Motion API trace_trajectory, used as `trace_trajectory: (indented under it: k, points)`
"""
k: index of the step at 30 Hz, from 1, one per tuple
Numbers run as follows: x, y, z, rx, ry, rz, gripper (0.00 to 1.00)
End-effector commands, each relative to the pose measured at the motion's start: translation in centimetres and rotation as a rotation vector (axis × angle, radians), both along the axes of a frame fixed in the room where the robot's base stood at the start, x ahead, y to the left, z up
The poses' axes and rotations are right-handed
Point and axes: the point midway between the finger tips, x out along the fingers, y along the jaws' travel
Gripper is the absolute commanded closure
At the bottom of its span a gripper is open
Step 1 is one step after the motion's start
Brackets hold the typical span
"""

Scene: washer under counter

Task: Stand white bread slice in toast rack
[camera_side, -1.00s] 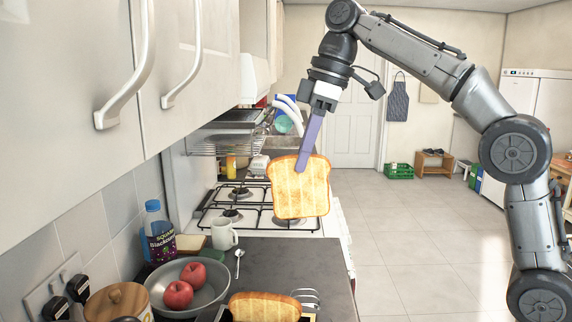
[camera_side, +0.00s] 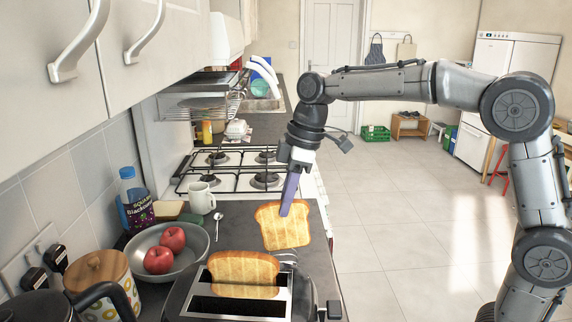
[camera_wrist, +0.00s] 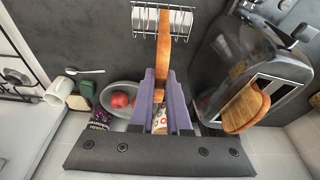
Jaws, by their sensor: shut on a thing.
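The held bread slice (camera_side: 283,226) is golden toasted-looking with a brown crust. It hangs upright below my gripper (camera_side: 287,208), whose purple fingers are shut on its upper part. In the wrist view the slice (camera_wrist: 163,48) shows edge-on between the fingers (camera_wrist: 161,88). The wire toast rack (camera_wrist: 143,18) lies at the top of the wrist view, with the slice's far end overlapping it in the picture. In the side view only some rack wires (camera_side: 288,258) show, partly hidden behind the toaster. I cannot tell whether slice and rack touch.
A black and steel toaster (camera_side: 250,306) holds another slice (camera_side: 243,268) close to the rack. A grey bowl (camera_side: 190,255) with two apples, a lidded jar (camera_side: 100,275), a mug (camera_side: 201,198), a spoon (camera_side: 217,222) and a bottle (camera_side: 132,195) stand left. The hob (camera_side: 235,170) lies behind.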

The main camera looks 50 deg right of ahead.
Motion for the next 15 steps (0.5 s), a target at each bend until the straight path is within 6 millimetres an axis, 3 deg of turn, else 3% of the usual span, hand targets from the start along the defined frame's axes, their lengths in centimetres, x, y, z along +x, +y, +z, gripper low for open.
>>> trace_trajectory:
  k: [15]
  points:
    - [0.0, 0.0, -3.1, -0.001, 0.002, 0.001, 1.00]
